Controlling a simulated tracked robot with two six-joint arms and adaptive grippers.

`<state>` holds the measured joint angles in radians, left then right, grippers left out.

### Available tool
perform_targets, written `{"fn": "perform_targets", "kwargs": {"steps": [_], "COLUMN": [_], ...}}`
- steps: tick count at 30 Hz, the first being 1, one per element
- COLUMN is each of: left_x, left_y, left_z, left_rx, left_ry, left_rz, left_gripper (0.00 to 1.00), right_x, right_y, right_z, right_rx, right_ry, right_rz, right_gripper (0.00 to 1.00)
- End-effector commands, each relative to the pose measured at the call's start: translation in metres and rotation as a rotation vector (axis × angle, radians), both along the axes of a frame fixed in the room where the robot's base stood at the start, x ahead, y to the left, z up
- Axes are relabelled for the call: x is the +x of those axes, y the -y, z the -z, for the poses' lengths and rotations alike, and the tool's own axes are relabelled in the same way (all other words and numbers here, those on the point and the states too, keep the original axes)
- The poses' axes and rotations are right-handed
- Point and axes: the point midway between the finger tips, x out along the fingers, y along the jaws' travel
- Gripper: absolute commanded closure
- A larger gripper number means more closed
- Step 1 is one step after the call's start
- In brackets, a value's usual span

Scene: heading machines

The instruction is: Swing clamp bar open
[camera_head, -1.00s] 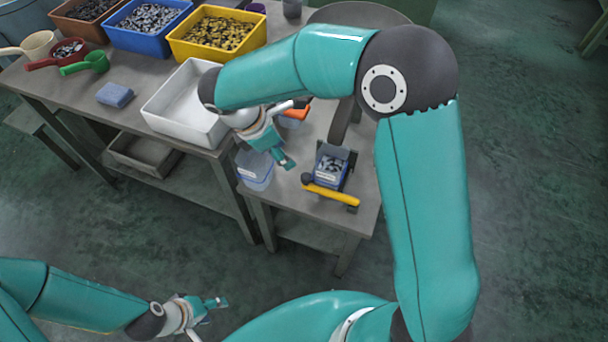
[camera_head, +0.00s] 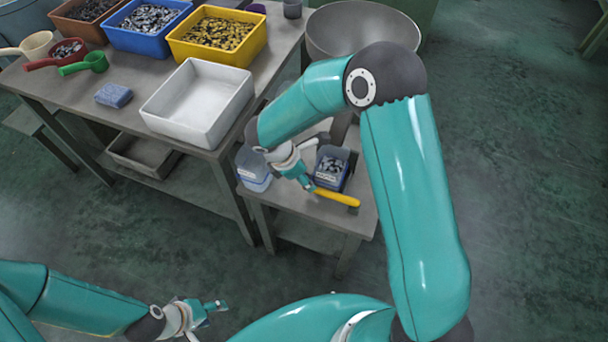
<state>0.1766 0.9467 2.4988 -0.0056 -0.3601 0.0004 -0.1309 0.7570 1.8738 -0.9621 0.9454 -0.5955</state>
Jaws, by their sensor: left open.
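The yellow clamp bar (camera_head: 338,196) lies across the front of a small blue bin (camera_head: 331,182) of metal parts on the low table. The bar's left end is hidden behind my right gripper (camera_head: 307,184). That gripper points down at this end; whether it touches the bar or has closed on it cannot be told. My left gripper (camera_head: 216,307) is open and empty over the floor at the lower left, well away from the bar.
A pale blue container (camera_head: 253,182) stands left of my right gripper. A white tray (camera_head: 152,115), a blue sponge (camera_head: 114,95), scoops and parts bins are on the bigger table. A metal bowl (camera_head: 345,30) is behind. Floor at right is clear.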

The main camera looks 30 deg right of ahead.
Motion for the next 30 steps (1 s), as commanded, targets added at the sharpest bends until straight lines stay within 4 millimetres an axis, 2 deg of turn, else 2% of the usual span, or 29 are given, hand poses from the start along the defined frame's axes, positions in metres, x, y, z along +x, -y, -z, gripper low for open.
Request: {"fn": "perform_targets", "kwargs": {"steps": [4,12,14,30], "left_x": [0.0,0.0,0.0,0.0001], "left_y": [0.0,0.0,0.0,0.0], "left_z": [0.0,0.0,0.0,0.0016], "left_rx": [0.0,0.0,0.0,0.0], "left_ry": [0.0,0.0,0.0,0.0], "left_rz": [0.0,0.0,0.0,0.0], "left_gripper": [0.47,0.47,0.47,0.47], "right_x": [0.0,0.0001,0.0001,0.0033], "right_y": [0.0001,-0.0001,-0.0001,0.0019], "right_z": [-0.0001,-0.0004,-0.0005,-0.0002], "right_rx": [0.0,0.0,0.0,0.0], "right_ry": [0.0,0.0,0.0,0.003], "right_rz": [0.0,0.0,0.0,-0.032], "right_gripper": [0.48,0.93,1.0,1.0]}}
